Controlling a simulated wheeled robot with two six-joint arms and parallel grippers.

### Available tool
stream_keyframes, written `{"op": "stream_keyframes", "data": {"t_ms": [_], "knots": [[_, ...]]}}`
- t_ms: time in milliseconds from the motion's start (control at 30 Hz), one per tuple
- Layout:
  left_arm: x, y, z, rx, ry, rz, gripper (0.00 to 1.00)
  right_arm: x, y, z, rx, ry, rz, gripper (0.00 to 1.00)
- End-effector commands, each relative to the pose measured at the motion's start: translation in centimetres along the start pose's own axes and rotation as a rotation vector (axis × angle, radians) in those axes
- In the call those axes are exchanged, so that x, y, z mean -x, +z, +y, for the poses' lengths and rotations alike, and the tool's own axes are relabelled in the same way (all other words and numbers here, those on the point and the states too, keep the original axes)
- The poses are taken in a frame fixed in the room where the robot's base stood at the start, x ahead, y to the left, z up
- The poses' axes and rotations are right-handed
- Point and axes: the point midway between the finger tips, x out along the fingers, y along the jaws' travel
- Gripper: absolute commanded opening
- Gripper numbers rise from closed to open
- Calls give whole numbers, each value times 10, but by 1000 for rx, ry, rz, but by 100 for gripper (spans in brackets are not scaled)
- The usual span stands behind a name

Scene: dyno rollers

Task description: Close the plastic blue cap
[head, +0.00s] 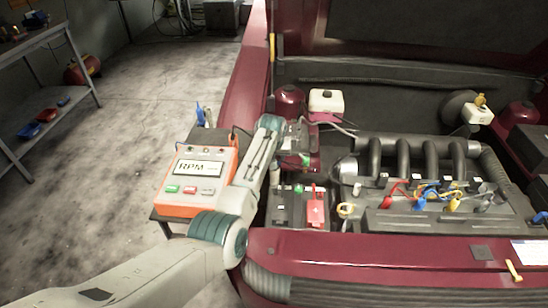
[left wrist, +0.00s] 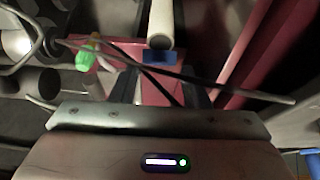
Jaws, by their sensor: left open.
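In the left wrist view, a small blue piece (left wrist: 160,57), apparently the plastic blue cap, shows between my two dark fingers, beside the end of a pale tube (left wrist: 160,22). I cannot tell whether the cap is open or closed, or whether a finger touches it. My left gripper (head: 297,141) is open over the left side of the engine bay. In the head view I cannot make out the cap there; the gripper and arm may hide it. My right gripper is not in view.
The orange RPM meter (head: 197,179) stands beside my left arm. A white reservoir (head: 326,101) is behind the gripper. The black battery (head: 287,208) with a red terminal cover (head: 316,209) is in front. A green clip (left wrist: 87,55) and cables lie close to the gripper.

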Motion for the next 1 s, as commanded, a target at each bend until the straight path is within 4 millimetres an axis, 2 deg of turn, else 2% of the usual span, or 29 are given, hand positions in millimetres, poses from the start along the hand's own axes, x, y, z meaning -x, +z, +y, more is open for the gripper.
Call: {"op": "stream_keyframes", "data": {"t_ms": [133, 500, 567, 733, 1000], "knots": [[-10, 1, 0, 0, 0, -2, 42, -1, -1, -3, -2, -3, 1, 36], [-13, 1, 0, 1, 0, -1, 42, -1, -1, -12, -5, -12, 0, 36], [-13, 1, 0, 1, 0, -1, 32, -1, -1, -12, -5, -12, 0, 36], [-13, 1, 0, 1, 0, -1, 0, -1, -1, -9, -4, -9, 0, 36], [-12, 3, 0, 1, 1, 17, 0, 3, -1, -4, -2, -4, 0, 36]]}}
